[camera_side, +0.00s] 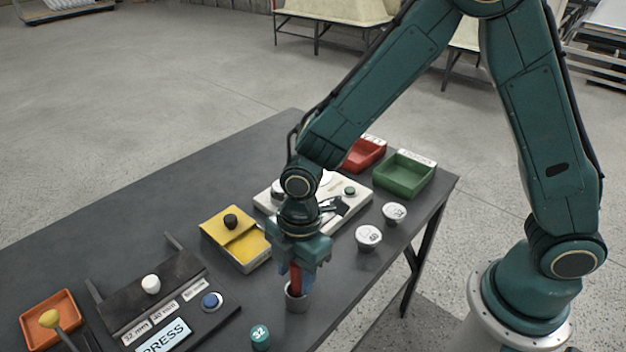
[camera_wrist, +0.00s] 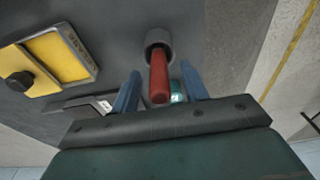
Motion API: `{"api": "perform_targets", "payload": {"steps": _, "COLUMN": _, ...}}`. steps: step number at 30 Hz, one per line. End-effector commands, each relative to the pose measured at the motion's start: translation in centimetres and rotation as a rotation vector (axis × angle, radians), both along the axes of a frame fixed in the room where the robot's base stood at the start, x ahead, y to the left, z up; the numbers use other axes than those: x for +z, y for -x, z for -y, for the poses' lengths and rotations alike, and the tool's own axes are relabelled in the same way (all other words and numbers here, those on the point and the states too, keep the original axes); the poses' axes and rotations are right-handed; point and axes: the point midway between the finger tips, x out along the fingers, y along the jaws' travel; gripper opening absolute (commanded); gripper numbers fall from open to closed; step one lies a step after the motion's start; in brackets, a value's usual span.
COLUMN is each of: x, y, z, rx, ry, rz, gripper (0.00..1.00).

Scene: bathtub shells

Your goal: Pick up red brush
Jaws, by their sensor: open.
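The red brush (camera_side: 296,279) stands in a small grey cup (camera_side: 297,303) near the table's front edge, with only its red handle showing. Its lower end is hidden in the cup. In the wrist view the red handle (camera_wrist: 159,80) rises from the grey cup (camera_wrist: 158,38) toward the camera. My gripper (camera_side: 302,275) points down over the cup. In the wrist view its two blue fingers (camera_wrist: 160,70) are apart, one on each side of the handle, with gaps showing.
A yellow box (camera_side: 250,252) with a black knob and a white panel (camera_side: 343,225) stand behind the cup. A teal cylinder marked 32 (camera_side: 260,338) is front left. Two white-topped round pieces (camera_side: 369,238) stand to the right. Red (camera_side: 366,156) and green (camera_side: 404,178) trays sit at the far end.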

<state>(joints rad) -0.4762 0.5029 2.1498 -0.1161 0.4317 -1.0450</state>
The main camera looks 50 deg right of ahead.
Motion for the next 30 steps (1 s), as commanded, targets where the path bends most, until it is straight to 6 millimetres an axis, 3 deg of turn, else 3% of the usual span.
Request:
{"api": "perform_targets", "payload": {"steps": 9, "x": 0.04, "y": -0.01, "z": 0.00, "rx": 0.000, "ry": 0.000, "rz": 0.000, "gripper": 0.45}}
{"api": "perform_targets", "payload": {"steps": 16, "x": 0.05, "y": -0.01, "z": 0.00, "rx": 0.000, "ry": 0.000, "rz": 0.000, "gripper": 0.00}}
{"api": "perform_targets", "payload": {"steps": 30, "x": 0.55, "y": -0.05, "z": -0.03, "rx": 0.000, "ry": -0.001, "rz": 0.001, "gripper": 0.00}}
